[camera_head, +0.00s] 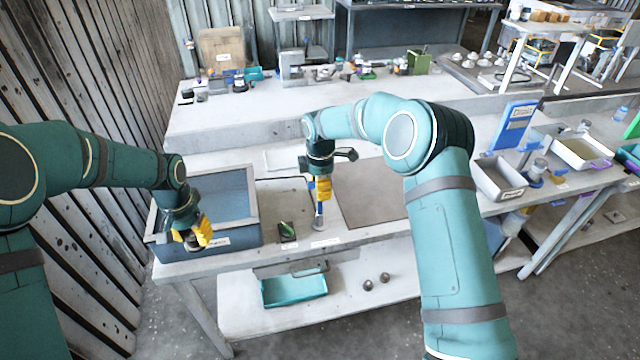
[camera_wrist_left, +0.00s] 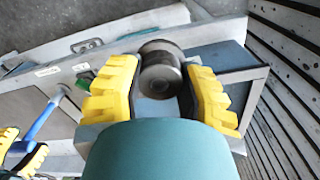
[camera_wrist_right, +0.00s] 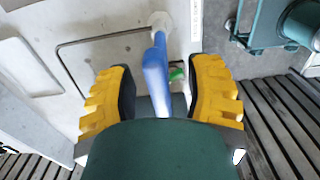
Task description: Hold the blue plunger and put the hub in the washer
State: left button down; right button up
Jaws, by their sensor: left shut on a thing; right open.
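The hub is a round grey metal part (camera_wrist_left: 160,68) gripped between the yellow fingers of my left gripper (camera_wrist_left: 158,85). In the head view my left gripper (camera_head: 198,238) appears in front of the front wall of a grey tub with a blue-grey inside, which I take as the washer (camera_head: 238,238). The blue plunger (camera_wrist_right: 155,72) stands upright on the bench, its pale foot on the surface; it also shows in the head view (camera_head: 319,210). My right gripper (camera_wrist_right: 160,90) is open, its fingers on either side of the plunger's shaft, with gaps visible.
A small dark item with a green top (camera_head: 287,230) lies between the tub and the plunger. A brown-grey mat (camera_head: 372,195) lies right of the plunger. A teal bin (camera_head: 293,290) and two round parts (camera_head: 376,281) sit on the lower shelf. A slatted wall stands close at left.

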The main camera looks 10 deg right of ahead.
grip_shut()
jog(key=shift+f, duration=0.1)
